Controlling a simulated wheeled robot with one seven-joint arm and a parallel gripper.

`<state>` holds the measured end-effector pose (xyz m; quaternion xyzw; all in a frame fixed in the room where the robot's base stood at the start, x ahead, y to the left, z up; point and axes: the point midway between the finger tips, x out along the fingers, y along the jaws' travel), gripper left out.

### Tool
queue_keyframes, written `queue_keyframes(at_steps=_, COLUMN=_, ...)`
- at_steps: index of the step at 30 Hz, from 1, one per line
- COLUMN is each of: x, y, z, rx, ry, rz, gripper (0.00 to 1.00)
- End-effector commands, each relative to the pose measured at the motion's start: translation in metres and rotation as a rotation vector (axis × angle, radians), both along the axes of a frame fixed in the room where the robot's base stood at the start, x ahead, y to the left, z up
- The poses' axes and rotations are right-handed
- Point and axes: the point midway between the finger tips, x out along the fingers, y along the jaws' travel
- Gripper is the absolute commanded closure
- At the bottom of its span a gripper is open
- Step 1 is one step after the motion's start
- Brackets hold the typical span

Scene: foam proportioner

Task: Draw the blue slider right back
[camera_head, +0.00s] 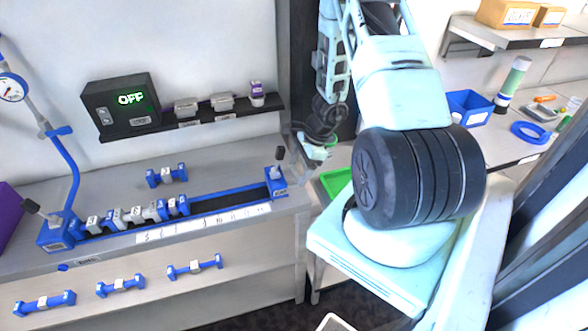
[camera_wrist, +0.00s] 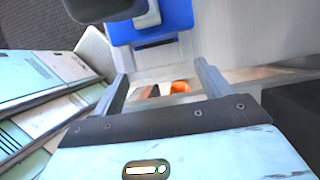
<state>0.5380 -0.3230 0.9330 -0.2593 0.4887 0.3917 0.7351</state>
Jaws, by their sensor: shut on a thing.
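The blue slider (camera_head: 277,182) is a block with a grey lever and black knob, at the right end of the long blue rail (camera_head: 225,191) in the head view. In the wrist view the slider (camera_wrist: 165,22) is at the top, with a pale grey part below it at the fingertips. My gripper (camera_head: 304,148) is at the slider's right side in the head view, small and partly blurred against my arm. In the wrist view my gripper (camera_wrist: 160,68) has its fingers apart around the pale part, shut on the slider; the exact contact is hard to see.
Several numbered weights (camera_head: 135,214) sit at the rail's left part, beside a blue block (camera_head: 58,232) with a lever. A loose blue-ended piece (camera_head: 166,175) lies behind the rail. A black box (camera_head: 122,105) reads OFF. A blue bin (camera_head: 468,107) stands on the right bench.

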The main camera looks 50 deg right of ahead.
Motion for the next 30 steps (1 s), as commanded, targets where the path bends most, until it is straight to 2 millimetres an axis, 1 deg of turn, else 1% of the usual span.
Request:
queue_keyframes(at_steps=1, x=-0.003, y=-0.004, z=0.0, rx=-0.008, ry=0.005, rz=-0.002, gripper=0.64)
queue_keyframes(at_steps=6, x=-0.004, y=-0.005, z=0.0, rx=-0.011, ry=0.007, rz=-0.004, gripper=0.64)
queue_keyframes(at_steps=7, x=-0.004, y=-0.005, z=0.0, rx=-0.012, ry=0.006, rz=-0.004, gripper=0.17)
queue_keyframes(at_steps=9, x=-0.004, y=-0.005, z=0.0, rx=-0.012, ry=0.006, rz=-0.004, gripper=0.01)
queue_keyframes(at_steps=20, x=-0.002, y=-0.003, z=0.002, rx=-0.007, ry=0.003, rz=-0.002, gripper=0.01)
queue_keyframes(at_steps=26, x=-0.001, y=-0.004, z=0.017, rx=-0.008, ry=0.003, rz=0.001, gripper=0.01)
queue_keyframes(at_steps=30, x=0.0, y=-0.005, z=0.035, rx=-0.009, ry=0.003, rz=0.004, gripper=0.01)
